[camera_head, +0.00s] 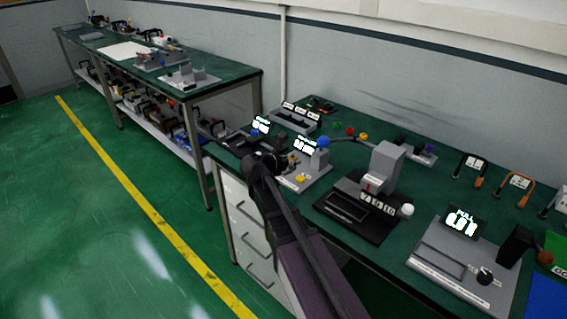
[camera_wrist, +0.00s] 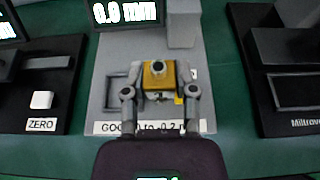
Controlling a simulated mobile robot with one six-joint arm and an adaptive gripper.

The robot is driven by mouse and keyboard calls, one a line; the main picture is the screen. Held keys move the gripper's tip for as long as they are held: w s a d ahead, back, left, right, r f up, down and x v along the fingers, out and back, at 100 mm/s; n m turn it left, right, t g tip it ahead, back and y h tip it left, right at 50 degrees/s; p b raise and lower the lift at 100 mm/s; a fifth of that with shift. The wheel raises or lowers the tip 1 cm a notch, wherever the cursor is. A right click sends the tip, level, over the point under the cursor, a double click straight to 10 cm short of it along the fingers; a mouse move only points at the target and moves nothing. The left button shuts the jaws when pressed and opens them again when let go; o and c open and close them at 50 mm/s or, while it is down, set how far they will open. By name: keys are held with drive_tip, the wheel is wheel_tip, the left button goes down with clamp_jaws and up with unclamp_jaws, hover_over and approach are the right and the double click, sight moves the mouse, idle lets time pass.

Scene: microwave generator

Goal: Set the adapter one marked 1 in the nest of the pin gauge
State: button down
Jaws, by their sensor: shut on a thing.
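My gripper (camera_wrist: 159,92) is shut on a yellow block-like adapter (camera_wrist: 157,70) with a dark round fitting on top. I cannot make out its mark. The adapter is over the grey plate of the pin gauge (camera_wrist: 104,72), in front of its display reading 0.0 mm; I cannot tell whether it touches the plate. A raised square frame shows partly at the left finger, and a small yellow piece beside the right finger. In the head view my gripper (camera_head: 268,165) is at the left side of the pin gauge (camera_head: 291,185). The nest is not clearly visible.
A grey post (camera_wrist: 184,22) stands on the gauge behind the adapter. A device with a ZERO label (camera_wrist: 41,125) is to the left, a black-based device (camera_wrist: 265,100) to the right. Farther right in the head view is a pull tester (camera_head: 440,255). The bench is crowded.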

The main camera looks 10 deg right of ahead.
drive_tip(key=w, duration=0.1)
drive_tip(key=w+a, duration=0.1)
drive_tip(key=w, duration=0.3)
drive_tip(key=shift+w+a+f, duration=0.2)
drive_tip(key=shift+a+f, duration=0.05)
drive_tip(key=shift+a, duration=0.15)
drive_tip(key=shift+f, duration=0.1)
drive_tip(key=shift+f+b, duration=1.7)
drive_tip(key=shift+b, duration=0.25)
drive_tip(key=shift+f, duration=0.15)
drive_tip(key=shift+c, duration=2)
unclamp_jaws()
drive_tip(key=shift+r, duration=0.2)
